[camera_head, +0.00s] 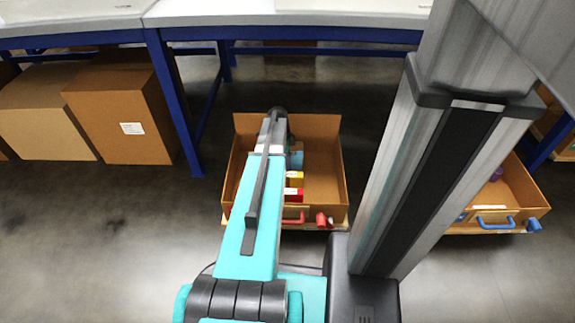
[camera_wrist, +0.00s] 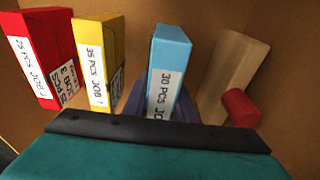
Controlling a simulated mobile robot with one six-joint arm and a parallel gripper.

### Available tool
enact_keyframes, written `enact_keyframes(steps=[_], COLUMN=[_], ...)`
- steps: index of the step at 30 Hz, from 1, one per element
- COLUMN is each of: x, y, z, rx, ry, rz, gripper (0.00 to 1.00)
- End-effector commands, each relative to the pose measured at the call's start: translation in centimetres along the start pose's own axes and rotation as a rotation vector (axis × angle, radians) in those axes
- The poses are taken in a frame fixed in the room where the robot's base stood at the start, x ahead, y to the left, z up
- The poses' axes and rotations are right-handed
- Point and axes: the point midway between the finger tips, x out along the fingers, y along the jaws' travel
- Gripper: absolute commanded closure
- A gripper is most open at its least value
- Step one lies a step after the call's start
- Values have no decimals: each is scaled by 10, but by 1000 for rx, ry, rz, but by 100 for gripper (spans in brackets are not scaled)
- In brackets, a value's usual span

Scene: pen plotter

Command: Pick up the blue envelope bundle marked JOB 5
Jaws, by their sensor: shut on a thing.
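The blue envelope bundle (camera_wrist: 169,70) stands upright in the wrist view, with a white label reading "30 PCS JO…"; the job number is hidden by the dark bar in front. My gripper (camera_wrist: 162,108) is shut on this bundle, with dark purplish parts showing on both sides of it. In the head view the blue bundle (camera_head: 296,159) shows beside my arm, inside an open brown box (camera_head: 322,170). There my arm hides the gripper. A yellow bundle (camera_wrist: 98,58) and a red bundle (camera_wrist: 42,55) stand to its left in the wrist view.
A beige block (camera_wrist: 240,70) with a red cylinder (camera_wrist: 241,108) is right of the blue bundle. Another brown box (camera_head: 520,185) with a blue handle is at right. A blue-legged table (camera_head: 175,110) stands behind; cardboard boxes (camera_head: 120,110) are left. The box's right side is clear.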

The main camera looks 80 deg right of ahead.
Motion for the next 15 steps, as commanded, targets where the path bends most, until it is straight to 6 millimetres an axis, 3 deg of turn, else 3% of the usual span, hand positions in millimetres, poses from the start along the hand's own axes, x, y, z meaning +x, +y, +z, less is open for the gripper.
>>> enact_keyframes(steps=[1, 6, 15], x=[-13, -40, -64], y=[0, 0, 0], z=[-2, -6, -10], rx=[0, 0, 0], ry=[0, 0, 0], rz=[-2, -2, -1], gripper=[100, 100, 100])
